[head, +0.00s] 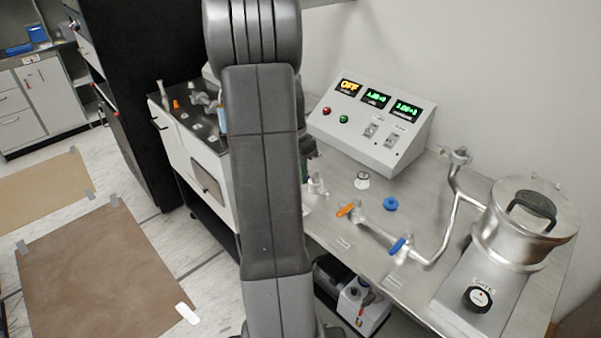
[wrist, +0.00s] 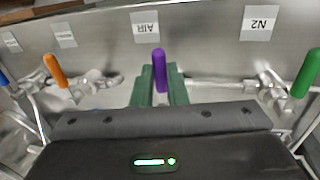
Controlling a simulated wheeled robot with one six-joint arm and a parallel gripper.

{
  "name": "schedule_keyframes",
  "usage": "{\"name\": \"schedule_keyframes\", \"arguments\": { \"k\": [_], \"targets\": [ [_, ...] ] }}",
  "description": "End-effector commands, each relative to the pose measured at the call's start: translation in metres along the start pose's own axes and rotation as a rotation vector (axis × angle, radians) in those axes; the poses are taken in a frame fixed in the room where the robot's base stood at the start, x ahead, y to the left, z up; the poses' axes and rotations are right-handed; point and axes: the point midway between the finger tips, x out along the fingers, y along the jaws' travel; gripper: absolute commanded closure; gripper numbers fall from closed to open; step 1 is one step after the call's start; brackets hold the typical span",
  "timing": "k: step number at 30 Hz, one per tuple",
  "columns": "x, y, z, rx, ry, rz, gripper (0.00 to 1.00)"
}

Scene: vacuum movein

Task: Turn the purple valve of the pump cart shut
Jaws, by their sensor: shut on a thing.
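The purple valve handle (wrist: 160,76) stands in the middle of the wrist view, below an upside-down AIR label (wrist: 146,27). My gripper (wrist: 161,84) has its two green fingers on either side of the handle and is shut on it. The handle points up and down in the wrist view, and its lower end reaches down between the fingers. The valve body under it is hidden by my gripper. In the head view my arm hides the purple valve and most of my gripper.
An orange handle (wrist: 56,70) is left of the purple one and a green handle (wrist: 306,73) right, with metal pipes between. In the head view a control box (head: 370,122) stands at the back, with a blue handle (head: 398,246) and a steel pot (head: 524,222) to the right.

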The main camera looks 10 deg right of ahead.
Motion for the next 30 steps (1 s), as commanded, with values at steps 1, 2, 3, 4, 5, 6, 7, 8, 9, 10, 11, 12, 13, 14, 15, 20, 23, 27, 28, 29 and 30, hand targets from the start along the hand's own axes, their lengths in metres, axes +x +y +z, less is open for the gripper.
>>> {"name": "schedule_keyframes", "arguments": {
  "k": [1,2,3,4,5,6,7,8,9,10,11,12,13,14,15,20,23,27,28,29,30],
  "targets": [
    [-0.002,-0.001,-0.001,0.002,0.002,-0.004,1.0],
    [-0.002,-0.001,-0.001,0.002,0.002,-0.004,1.0],
    [-0.002,-0.001,-0.001,0.002,0.002,-0.004,1.0],
    [-0.002,-0.001,-0.001,0.002,0.002,-0.004,1.0],
    [-0.002,-0.001,-0.001,0.002,0.002,-0.004,1.0],
    [-0.002,-0.001,-0.001,0.002,0.002,-0.004,1.0],
    [-0.002,-0.001,-0.001,0.002,0.002,-0.004,1.0],
    [-0.002,-0.001,-0.001,0.002,0.002,-0.004,1.0],
    [-0.002,-0.001,-0.001,0.002,0.002,-0.004,0.79],
    [-0.002,-0.001,-0.001,0.001,0.002,-0.004,0.73],
    [-0.002,-0.001,-0.001,0.001,0.002,-0.004,0.67],
    [-0.001,-0.001,-0.001,0.001,0.002,-0.004,0.65],
    [-0.001,-0.001,0.0,0.001,0.001,-0.003,0.65],
    [-0.001,-0.001,0.0,0.001,0.001,-0.003,0.65],
    [-0.001,-0.001,0.0,0.001,0.001,-0.003,0.65],
    [-0.001,0.0,0.0,0.001,0.001,-0.002,0.65],
    [-0.007,-0.001,-0.001,0.001,0.002,-0.004,0.65],
    [-0.029,-0.001,-0.001,0.001,0.003,-0.006,0.65],
    [-0.035,-0.001,-0.001,0.001,0.004,-0.008,0.65],
    [-0.042,-0.001,-0.001,0.001,0.003,-0.007,0.65],
    [-0.052,-0.001,-0.001,0.001,0.004,-0.007,0.65]
  ]
}}
